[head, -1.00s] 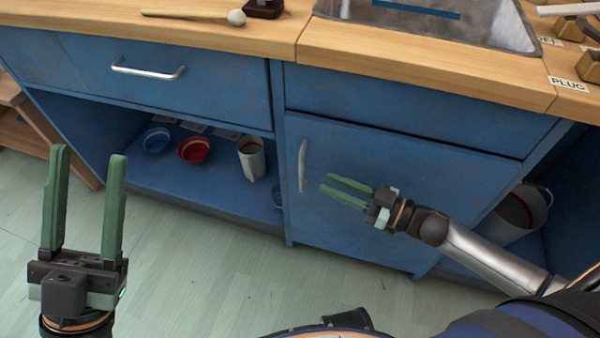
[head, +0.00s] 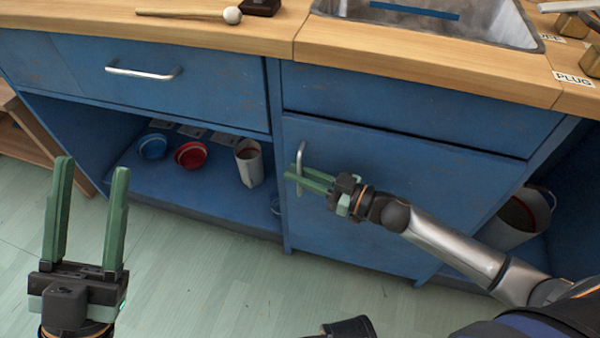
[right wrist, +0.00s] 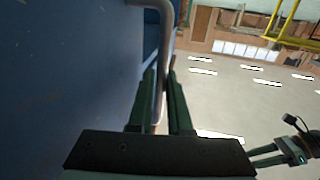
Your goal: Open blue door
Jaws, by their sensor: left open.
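The blue door (head: 390,190) is the cabinet front below the sink and appears closed. Its vertical metal handle (head: 300,152) is near the door's left edge. My right gripper (head: 289,174) reaches in from the right, its green fingers close together at the handle. In the right wrist view, the handle (right wrist: 165,38) runs down between the two fingers (right wrist: 162,80), which sit close on either side of it. Their contact is partly hidden. My left gripper (head: 92,165) is open and empty at the lower left, pointing up, away from the door.
A blue drawer (head: 200,95) with a metal handle is left of the door. Below it, an open shelf (head: 205,205) holds a blue bowl (head: 152,146), a red bowl (head: 191,155) and a pale can (head: 249,165). A bucket (head: 515,220) stands at right. Floor in front is clear.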

